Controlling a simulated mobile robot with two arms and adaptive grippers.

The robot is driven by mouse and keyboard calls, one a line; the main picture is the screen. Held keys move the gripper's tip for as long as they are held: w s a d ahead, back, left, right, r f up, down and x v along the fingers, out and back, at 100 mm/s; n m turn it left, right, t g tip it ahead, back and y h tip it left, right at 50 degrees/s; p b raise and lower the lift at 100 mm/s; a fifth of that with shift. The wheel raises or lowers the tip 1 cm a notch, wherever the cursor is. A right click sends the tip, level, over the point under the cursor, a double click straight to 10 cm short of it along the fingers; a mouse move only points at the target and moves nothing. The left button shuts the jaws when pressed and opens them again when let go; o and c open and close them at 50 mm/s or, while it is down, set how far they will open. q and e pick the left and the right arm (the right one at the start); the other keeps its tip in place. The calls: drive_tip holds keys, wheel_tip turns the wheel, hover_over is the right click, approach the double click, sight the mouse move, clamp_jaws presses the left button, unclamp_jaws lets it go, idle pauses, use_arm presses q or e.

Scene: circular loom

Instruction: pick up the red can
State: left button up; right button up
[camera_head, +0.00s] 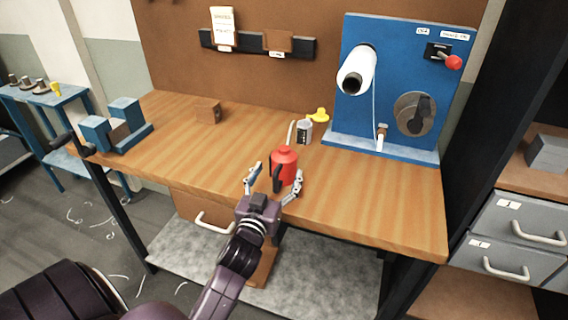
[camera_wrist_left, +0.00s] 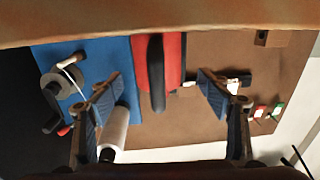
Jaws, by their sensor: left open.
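The red can (camera_head: 288,160) stands upright on the wooden workbench near its front edge, with a black handle facing my gripper. My left gripper (camera_head: 273,182) is open, with one finger to the left of the can and the other to its right. In the left wrist view the image is upside down; the red can (camera_wrist_left: 172,62) and its black handle show between the two spread fingers of the left gripper (camera_wrist_left: 165,92). I cannot tell whether the fingers touch the can. My right gripper is not in view.
Behind the can are a grey mug (camera_head: 304,132) and a yellow object (camera_head: 319,115). A blue panel (camera_head: 398,85) with a white roll stands at right. A small wooden block (camera_head: 208,111) and a blue bracket (camera_head: 124,124) are at left. The bench between them is clear.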

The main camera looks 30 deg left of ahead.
sight(284, 152)
use_arm(q)
drive_tip(key=p+x, duration=0.1)
drive_tip(key=x, duration=0.3)
drive_tip(key=shift+w, duration=0.55)
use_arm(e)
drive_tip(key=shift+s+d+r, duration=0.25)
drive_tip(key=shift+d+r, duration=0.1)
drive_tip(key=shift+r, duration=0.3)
use_arm(q)
drive_tip(key=c, duration=1.6)
drive_tip(key=shift+r, duration=0.1)
wheel_tip(284, 152, up, 20)
drive_tip(key=shift+a+p, duration=0.1)
drive_tip(key=shift+p, duration=0.55)
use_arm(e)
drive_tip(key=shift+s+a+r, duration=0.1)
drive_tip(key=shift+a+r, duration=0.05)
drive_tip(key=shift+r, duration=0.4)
